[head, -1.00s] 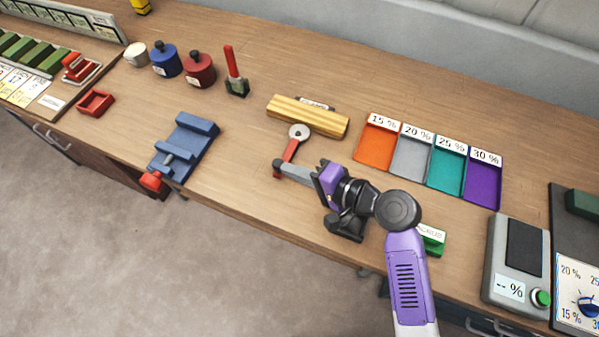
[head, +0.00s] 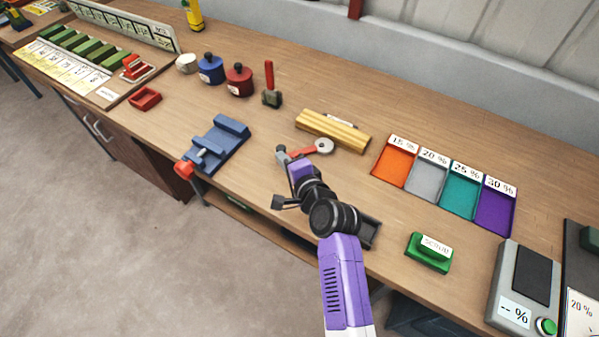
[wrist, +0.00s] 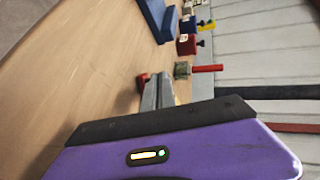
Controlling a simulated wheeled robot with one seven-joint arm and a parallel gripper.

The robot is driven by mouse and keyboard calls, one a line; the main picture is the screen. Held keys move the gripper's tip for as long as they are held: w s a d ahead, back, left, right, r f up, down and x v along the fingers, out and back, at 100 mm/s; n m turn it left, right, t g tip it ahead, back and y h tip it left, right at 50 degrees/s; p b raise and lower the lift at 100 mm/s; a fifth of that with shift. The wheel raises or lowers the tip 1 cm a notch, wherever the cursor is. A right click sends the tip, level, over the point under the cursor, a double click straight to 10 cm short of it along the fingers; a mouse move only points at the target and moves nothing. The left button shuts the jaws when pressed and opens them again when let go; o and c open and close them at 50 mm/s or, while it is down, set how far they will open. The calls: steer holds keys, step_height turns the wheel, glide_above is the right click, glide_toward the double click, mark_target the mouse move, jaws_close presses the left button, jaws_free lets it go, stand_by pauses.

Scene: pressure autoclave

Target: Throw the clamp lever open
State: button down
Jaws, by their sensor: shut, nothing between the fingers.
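The red clamp lever (head: 303,152) lies flat on the bench, with a round grey pivot (head: 324,146) at its right end. It points left from the pivot, just in front of a yellow ribbed wooden block (head: 333,130). My gripper (head: 282,153) is shut and empty at the lever's free left end; the head view does not show clearly whether they touch. In the wrist view the grey fingers (wrist: 158,91) are together, with a small red part (wrist: 143,80) beside their tips that I cannot identify for certain.
A blue vise (head: 217,145) with a red handle stands left. An upright red-handled tool (head: 270,86) and red and blue pots stand behind. Coloured trays (head: 428,181) lie right, and a green labelled block (head: 429,252) sits near the front edge. Bare bench lies between vise and lever.

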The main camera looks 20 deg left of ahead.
steer(key=w+a, duration=0.1)
steer(key=a, duration=0.1)
steer(key=w+a, duration=0.2)
steer(key=shift+w+a+b, duration=0.2)
steer(key=shift+w+b, duration=0.05)
steer(key=shift+b, duration=0.05)
steer(key=shift+w+a, duration=0.1)
steer(key=shift+a, duration=0.2)
steer(key=shift+w+a+m+t+h, duration=0.35)
steer(key=shift+w+m+t+h, duration=0.15)
steer(key=shift+m+t+h, duration=0.15)
steer(key=shift+w, duration=0.35)
steer(key=shift+w+a+f+b, duration=0.1)
steer(key=shift+w+a+b, duration=0.15)
steer(key=shift+w+b, duration=0.3)
steer(key=shift+w+a+f+b, duration=0.1)
steer(key=shift+w+a+b, duration=0.25)
steer(key=shift+w, duration=0.3)
steer(key=shift+w+a+r+b, duration=0.1)
steer(key=shift+w+a+b, duration=0.05)
steer(key=shift+w+b, duration=0.4)
steer(key=shift+w+a+r+b, duration=0.1)
steer(key=shift+w+b, duration=0.35)
steer(key=shift+w, duration=0.2)
